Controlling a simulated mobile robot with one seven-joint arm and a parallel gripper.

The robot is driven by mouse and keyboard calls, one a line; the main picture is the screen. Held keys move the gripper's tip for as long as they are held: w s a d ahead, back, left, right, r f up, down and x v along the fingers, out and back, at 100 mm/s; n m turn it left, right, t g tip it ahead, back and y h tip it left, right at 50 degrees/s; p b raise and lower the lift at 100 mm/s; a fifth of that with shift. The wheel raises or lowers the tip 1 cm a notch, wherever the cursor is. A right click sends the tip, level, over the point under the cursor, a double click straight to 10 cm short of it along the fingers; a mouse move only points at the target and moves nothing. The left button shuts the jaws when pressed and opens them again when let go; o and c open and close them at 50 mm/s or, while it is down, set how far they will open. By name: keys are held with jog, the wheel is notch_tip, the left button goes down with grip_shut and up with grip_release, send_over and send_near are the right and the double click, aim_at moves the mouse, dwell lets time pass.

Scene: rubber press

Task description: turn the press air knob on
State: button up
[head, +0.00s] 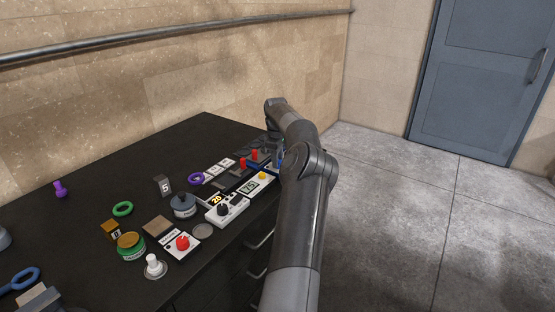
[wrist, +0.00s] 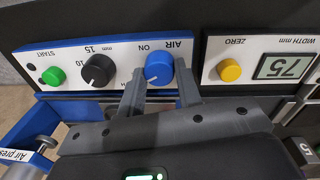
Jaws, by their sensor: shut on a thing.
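The press panel (wrist: 68,58) is white with a blue top edge and appears upside down in the wrist view. Its blue air knob (wrist: 158,68) sits by the lettering AIR and ON. A pale mark shows on the knob, but I cannot tell its exact setting. My gripper (wrist: 159,88) has one grey finger on each side of the knob and is shut on it. The fingers partly cover the knob's lower sides. In the head view my arm mostly hides the gripper and the knob.
On the same panel are a black dial (wrist: 97,70) and a green START button (wrist: 53,76). Beside it, a white width gauge (wrist: 255,88) has a yellow ZERO button (wrist: 229,70) and reads 75. A dark bench (head: 75,195) carries several small items. Open floor (head: 400,210) lies right.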

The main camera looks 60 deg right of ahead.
jog(key=shift+m, duration=0.4)
jog(key=m, duration=0.2)
jog(key=shift+w+m, duration=0.1)
jog(key=shift+m, duration=0.3)
jog(key=m, duration=0.4)
jog(key=shift+m+g, duration=0.3)
jog(key=m, duration=0.4)
jog(key=shift+d, duration=0.1)
jog(key=shift+m, duration=2.2)
jog(key=o, duration=1)
